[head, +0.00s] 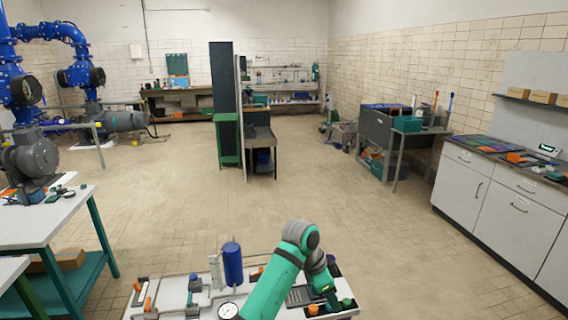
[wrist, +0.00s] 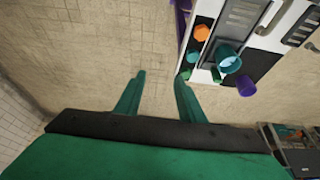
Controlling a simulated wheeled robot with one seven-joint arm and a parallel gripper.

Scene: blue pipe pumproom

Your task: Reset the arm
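My arm shows in the head view, raised and bent over a white workbench (head: 180,286) in front of me. In the wrist view my gripper (wrist: 160,82) has two green fingers standing apart with bare floor between them. It is open and empty. The bench edge, with an orange knob (wrist: 201,32), a teal cup-like part (wrist: 227,58) and a purple part (wrist: 246,86), lies just right of the fingers. The fingertips are not clearly visible in the head view.
A blue cylinder (head: 233,264) and a round gauge (head: 228,311) stand on the bench left of my arm. A white table (head: 40,215) is at the left and white cabinets (head: 490,200) at the right. The tiled floor (head: 290,205) beyond the bench is open.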

